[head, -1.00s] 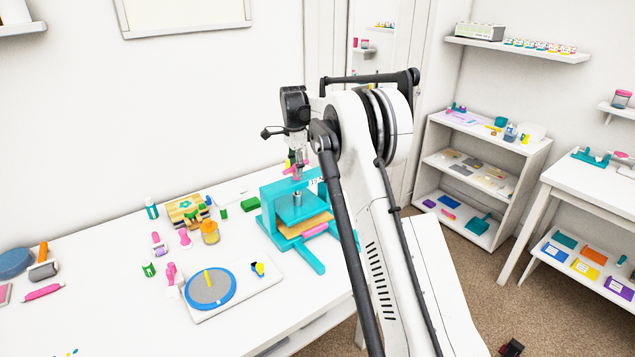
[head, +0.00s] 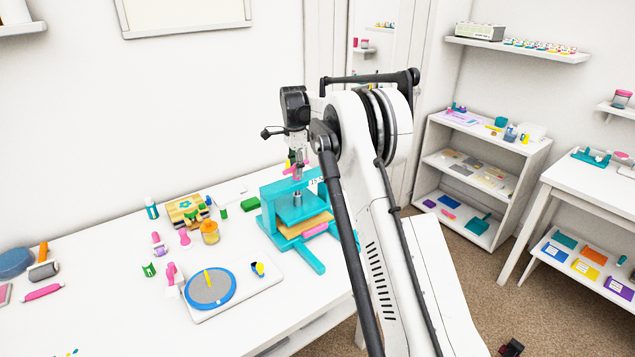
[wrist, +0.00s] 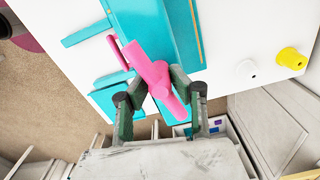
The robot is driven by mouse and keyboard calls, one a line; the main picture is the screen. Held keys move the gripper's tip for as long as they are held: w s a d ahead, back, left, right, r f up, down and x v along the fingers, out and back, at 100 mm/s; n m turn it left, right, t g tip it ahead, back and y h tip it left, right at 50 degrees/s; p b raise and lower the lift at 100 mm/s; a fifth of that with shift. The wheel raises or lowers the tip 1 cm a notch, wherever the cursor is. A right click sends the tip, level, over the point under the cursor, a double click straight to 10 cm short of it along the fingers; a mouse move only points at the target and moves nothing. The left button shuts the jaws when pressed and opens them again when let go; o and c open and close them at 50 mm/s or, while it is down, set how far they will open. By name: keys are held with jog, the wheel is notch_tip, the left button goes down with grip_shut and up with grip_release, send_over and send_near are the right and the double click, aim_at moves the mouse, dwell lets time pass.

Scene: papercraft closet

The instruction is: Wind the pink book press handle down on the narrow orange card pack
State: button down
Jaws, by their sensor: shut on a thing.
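The teal book press (head: 273,212) stands at the right end of the white table. Its pink handle (head: 299,168) sits on top of the frame, over the screw. The press plate (head: 298,207) is above the narrow orange card pack (head: 318,219), with a pink layer below the pack. Whether the plate touches the pack I cannot tell. In the wrist view my gripper (wrist: 160,98) has its fingers on both sides of the pink handle (wrist: 148,66) and is shut on it. The teal frame (wrist: 160,25) lies beneath it. The pack is not clearly seen there.
Left of the press on the table are a green block (head: 250,204), an orange jar (head: 210,232) and a blue-rimmed turntable (head: 210,288) on a white board. White shelves (head: 485,170) stand to the right.

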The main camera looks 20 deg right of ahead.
jog(key=c, duration=1.9)
grip_release()
jog(key=shift+o, duration=0.2)
jog(key=shift+r, duration=0.1)
jog(key=shift+r+p, duration=1.3)
jog(key=shift+r, duration=1.6)
jog(key=shift+o, duration=0.4)
jog(key=o, duration=0.3)
jog(key=shift+r, duration=0.1)
